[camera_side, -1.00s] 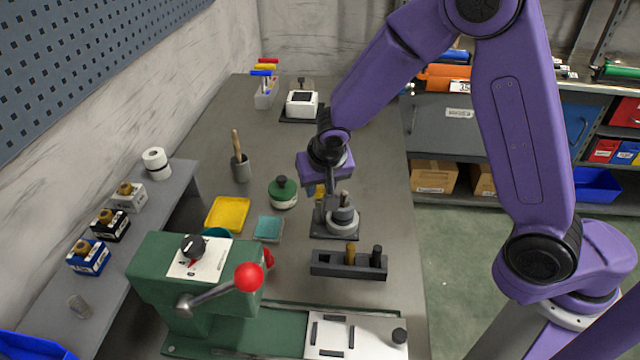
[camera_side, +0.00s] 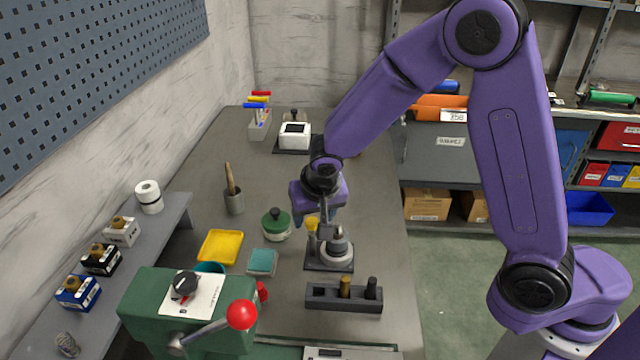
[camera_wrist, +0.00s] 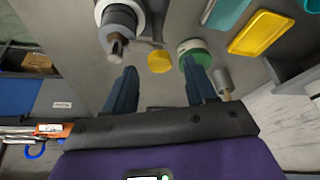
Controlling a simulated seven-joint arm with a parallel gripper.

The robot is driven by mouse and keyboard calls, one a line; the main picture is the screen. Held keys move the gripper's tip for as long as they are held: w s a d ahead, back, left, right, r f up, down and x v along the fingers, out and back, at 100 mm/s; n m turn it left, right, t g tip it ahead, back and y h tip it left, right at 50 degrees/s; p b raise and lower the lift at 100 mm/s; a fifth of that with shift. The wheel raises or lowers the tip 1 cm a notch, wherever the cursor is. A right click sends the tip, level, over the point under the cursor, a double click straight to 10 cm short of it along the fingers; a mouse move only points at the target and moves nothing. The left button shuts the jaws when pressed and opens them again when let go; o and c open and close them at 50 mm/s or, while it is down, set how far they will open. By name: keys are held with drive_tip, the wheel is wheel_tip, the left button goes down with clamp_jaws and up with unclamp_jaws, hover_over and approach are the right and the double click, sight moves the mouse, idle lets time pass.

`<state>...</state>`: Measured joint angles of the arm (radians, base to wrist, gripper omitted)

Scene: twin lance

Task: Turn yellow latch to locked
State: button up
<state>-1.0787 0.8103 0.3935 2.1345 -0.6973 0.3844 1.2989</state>
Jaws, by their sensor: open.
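The yellow latch (camera_side: 312,224) is a small yellow knob at the left of a fixture with a grey round body (camera_side: 337,251) on a dark base plate. My gripper (camera_side: 326,216) is just above and beside the latch in the side view, with its fingers partly hidden. In the wrist view, my gripper (camera_wrist: 161,78) has two dark fingers wide apart with nothing between them. The yellow latch (camera_wrist: 160,62) shows beyond the fingertips, roughly midway between them. An arm-like grey part runs beside it to the fixture (camera_wrist: 120,20). I cannot tell whether any finger touches the latch.
A green round container (camera_side: 276,224) stands left of the fixture. A dark block with pegs (camera_side: 343,298) lies in front. A yellow tray (camera_side: 220,246), a teal tray (camera_side: 262,262) and a green machine with a red-knobbed lever (camera_side: 241,315) are nearby. The bench behind the fixture is fairly clear.

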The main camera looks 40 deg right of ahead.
drive_tip(key=v, duration=1.6)
drive_tip(key=shift+f, duration=0.1)
